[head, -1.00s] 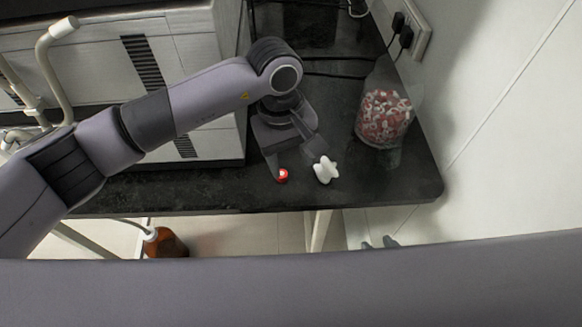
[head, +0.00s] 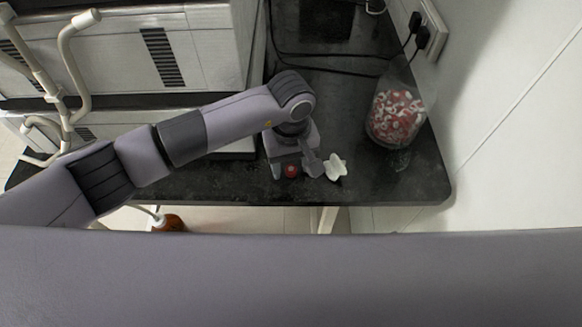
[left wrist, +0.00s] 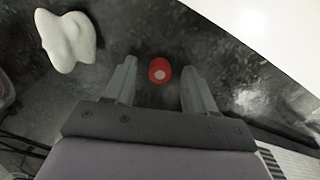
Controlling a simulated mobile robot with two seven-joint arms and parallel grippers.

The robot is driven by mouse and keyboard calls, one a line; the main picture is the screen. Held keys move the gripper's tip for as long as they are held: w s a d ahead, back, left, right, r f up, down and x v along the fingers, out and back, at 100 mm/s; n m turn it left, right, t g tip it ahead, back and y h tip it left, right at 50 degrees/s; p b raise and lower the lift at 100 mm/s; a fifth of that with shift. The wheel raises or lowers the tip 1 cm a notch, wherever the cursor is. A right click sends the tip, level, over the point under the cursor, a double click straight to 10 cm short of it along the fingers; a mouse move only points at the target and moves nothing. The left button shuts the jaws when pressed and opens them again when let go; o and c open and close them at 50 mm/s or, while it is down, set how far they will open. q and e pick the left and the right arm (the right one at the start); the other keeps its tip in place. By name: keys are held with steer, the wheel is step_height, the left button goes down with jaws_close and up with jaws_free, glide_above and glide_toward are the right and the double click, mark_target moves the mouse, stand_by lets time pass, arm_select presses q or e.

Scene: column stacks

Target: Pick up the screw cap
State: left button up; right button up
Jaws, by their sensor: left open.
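The screw cap is a small red piece with a pale centre (left wrist: 159,71). It sits on the dark bench top between and just ahead of the open fingertips in the left wrist view. In the head view the red cap (head: 291,171) shows by my left gripper (head: 297,172). My left gripper is open and empty, and its fingers (left wrist: 156,82) stand on either side of the cap without visibly touching it. My right gripper is not in view.
A white lobed object (head: 336,168) lies right beside the gripper; it also shows in the left wrist view (left wrist: 68,40). A clear jar of red and white pieces (head: 396,116) stands to the right. A white machine (head: 190,50) stands at left. The bench's front edge is close.

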arm_select(q)
jaws_close()
steer(key=shift+r, duration=0.15)
